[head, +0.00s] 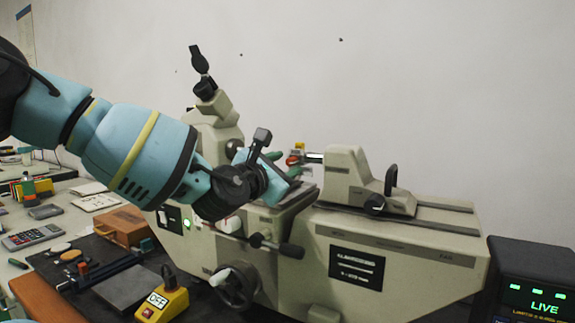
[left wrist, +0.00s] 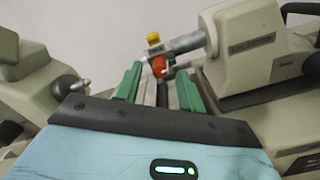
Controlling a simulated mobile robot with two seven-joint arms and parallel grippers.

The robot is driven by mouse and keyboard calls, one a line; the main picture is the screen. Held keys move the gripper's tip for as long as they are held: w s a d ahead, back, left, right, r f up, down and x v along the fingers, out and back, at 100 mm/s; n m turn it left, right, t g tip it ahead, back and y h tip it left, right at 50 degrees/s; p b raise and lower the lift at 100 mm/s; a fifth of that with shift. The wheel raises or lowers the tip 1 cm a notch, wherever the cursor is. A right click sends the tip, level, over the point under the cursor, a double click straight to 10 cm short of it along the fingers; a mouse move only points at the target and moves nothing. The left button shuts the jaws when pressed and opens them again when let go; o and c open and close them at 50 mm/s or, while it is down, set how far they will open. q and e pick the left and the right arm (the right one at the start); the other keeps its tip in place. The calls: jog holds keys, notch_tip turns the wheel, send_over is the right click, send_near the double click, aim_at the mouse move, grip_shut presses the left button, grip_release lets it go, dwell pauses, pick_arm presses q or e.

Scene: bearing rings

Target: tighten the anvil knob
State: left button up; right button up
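A small red-orange knob, which looks like the anvil knob (left wrist: 159,66), sits on the measuring machine at the end of a grey spindle (left wrist: 186,43). A yellow piece (left wrist: 153,39) stands just above it. The knob also shows small in the head view (head: 292,161). My left gripper (head: 284,164) reaches in from the left over the machine bed. In the left wrist view its two green fingers stand apart, and the knob appears in the gap near their tips. I cannot tell whether they touch it. My right gripper is not in view.
The machine's tailstock (head: 356,177) stands right of the knob, and its eyepiece column (head: 214,122) rises behind my left arm. A handwheel (head: 234,287) is at the front. A yellow OFF box (head: 163,303), a wooden box (head: 122,226) and a LIVE display (head: 535,290) stand around it.

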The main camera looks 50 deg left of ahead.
pick_arm(q)
jog(key=v, duration=0.6)
jog(key=shift+f, duration=0.15)
dwell(0.5)
